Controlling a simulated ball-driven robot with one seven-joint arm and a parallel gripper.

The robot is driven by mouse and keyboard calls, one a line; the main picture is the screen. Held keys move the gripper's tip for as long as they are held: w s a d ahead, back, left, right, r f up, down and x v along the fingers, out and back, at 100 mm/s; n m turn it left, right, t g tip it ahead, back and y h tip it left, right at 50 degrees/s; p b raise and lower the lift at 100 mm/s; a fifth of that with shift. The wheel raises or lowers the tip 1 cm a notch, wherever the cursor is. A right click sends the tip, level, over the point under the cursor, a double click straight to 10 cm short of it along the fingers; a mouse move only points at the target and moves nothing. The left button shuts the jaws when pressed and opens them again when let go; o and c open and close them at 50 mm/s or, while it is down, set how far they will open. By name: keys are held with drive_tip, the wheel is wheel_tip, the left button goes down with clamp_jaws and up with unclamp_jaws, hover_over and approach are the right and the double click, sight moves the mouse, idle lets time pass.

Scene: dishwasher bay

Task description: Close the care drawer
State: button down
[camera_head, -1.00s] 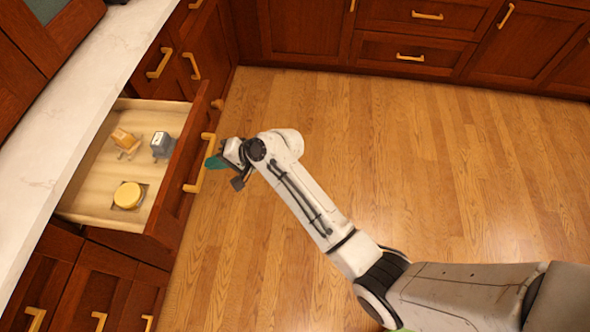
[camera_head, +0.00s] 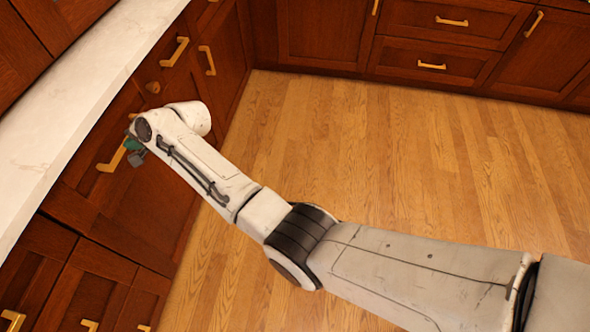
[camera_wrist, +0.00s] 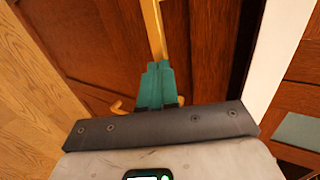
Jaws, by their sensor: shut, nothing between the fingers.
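The care drawer (camera_head: 125,205) is a dark red-brown wooden front below the white counter, and it sits in line with the cabinet faces around it, with no open interior showing. Its yellow handle (camera_head: 110,163) is partly hidden by my arm. My gripper (camera_head: 132,146) is at the drawer front beside the handle. In the wrist view, the teal fingers of my gripper (camera_wrist: 155,80) are together and empty, with their tips at the yellow handle (camera_wrist: 152,30). I cannot tell whether the tips touch it.
The white counter (camera_head: 75,115) runs along the left above the drawer. More cabinets with yellow handles (camera_head: 176,52) stand beyond and below it. The wooden floor (camera_head: 380,170) to the right is clear.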

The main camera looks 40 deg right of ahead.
drive_tip(key=shift+w+a+r+b, duration=0.15)
drive_tip(key=shift+w+a+b, duration=0.2)
drive_tip(key=shift+w+a, duration=0.45)
drive_tip(key=shift+w+a+r, duration=0.1)
drive_tip(key=shift+r, duration=0.1)
drive_tip(key=shift+f, duration=0.1)
drive_tip(key=s+d+f+p+v, duration=0.1)
drive_tip(key=f+p+v, duration=0.1)
drive_tip(key=v, duration=1.1)
drive_tip(key=shift+s+d+p, duration=0.2)
drive_tip(key=shift+d+p, duration=0.05)
drive_tip(key=shift+p, duration=0.5)
